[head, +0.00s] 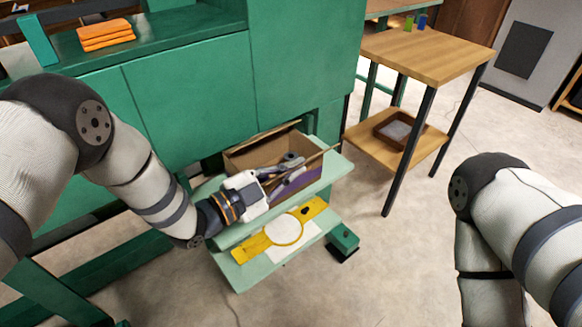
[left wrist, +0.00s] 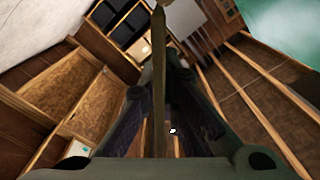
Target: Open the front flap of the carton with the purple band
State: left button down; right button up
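The brown carton (head: 250,154) stands on a pale green shelf at the foot of the green machine. Its purple band (head: 300,184) shows low on its front side, partly behind my gripper. The front flap (head: 318,158) stands up and leans outward, its edge running toward the right. My left gripper (head: 285,173) is at this flap, with one finger on each side of it. In the left wrist view the flap's thin edge (left wrist: 159,60) runs upright between the fingers, which look spread apart. My right gripper is outside the head view; only my right arm shows.
Below the carton, a yellow bar (head: 256,250) with a white disc lies on the pale green step (head: 240,278). A green pedal box (head: 343,243) is on the floor. A wooden table (head: 430,55) stands to the right, with a tray (head: 383,127) on its lower shelf.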

pick_arm(q)
jog(key=c, duration=2.1)
grip_release()
jog(key=v, duration=1.2)
jog(key=shift+f, duration=0.1)
